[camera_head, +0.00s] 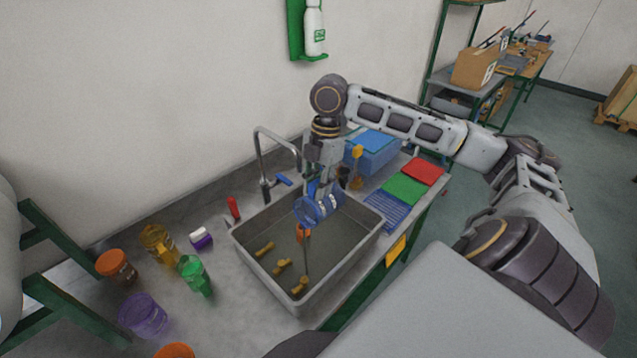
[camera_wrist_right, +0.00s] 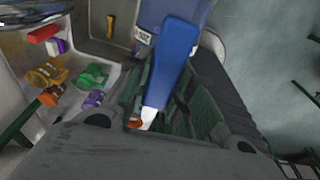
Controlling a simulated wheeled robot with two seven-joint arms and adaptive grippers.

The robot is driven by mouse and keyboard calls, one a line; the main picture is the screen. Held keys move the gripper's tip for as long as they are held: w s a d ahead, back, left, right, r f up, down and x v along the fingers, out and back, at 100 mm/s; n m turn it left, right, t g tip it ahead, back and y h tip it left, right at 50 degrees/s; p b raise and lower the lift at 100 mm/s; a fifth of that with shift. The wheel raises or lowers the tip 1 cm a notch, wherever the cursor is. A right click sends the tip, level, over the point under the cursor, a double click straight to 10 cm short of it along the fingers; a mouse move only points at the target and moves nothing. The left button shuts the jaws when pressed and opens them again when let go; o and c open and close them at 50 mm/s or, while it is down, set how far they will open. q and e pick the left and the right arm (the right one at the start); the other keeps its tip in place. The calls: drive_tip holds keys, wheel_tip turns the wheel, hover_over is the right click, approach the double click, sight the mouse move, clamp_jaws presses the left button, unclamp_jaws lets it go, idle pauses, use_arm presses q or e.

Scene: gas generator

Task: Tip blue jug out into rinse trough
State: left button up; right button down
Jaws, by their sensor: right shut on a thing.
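The clear blue jug (camera_head: 310,209) is tilted onto its side, its open end facing down and left, over the grey rinse trough (camera_head: 344,284). My right gripper (camera_head: 325,182) is shut on the jug's solid blue handle. In the right wrist view the handle (camera_wrist_right: 172,65) lies between the dark fingers (camera_wrist_right: 165,108), with part of the jug's labelled body beyond it. The trough holds shallow murky contents and several yellow pieces (camera_head: 283,265). A small orange piece (camera_head: 303,232) shows just below the jug; whether they touch is unclear. My left gripper is not in view.
A tap (camera_head: 265,150) stands behind the trough. Left of it are green (camera_head: 195,275), yellow (camera_head: 157,242), purple (camera_head: 143,314) and orange-lidded (camera_head: 115,266) vessels. A blue box (camera_head: 372,155) and coloured mats (camera_head: 405,187) lie to the right.

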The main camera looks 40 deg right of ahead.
sight(310, 199)
drive_tip(key=shift+a+r+p, duration=0.15)
drive_tip(key=shift+a+p, duration=0.1)
drive_tip(key=shift+p, duration=0.35)
drive_tip(key=shift+s+a+r+h, duration=0.15)
drive_tip(key=shift+a+r+h, duration=0.1)
drive_tip(key=shift+a+h, duration=0.65)
drive_tip(key=shift+s+a+r+h, duration=0.1)
drive_tip(key=shift+a+r+h, duration=0.1)
drive_tip(key=shift+a+h, duration=0.65)
idle(0.6)
drive_tip(key=shift+d, duration=0.2)
idle(1.8)
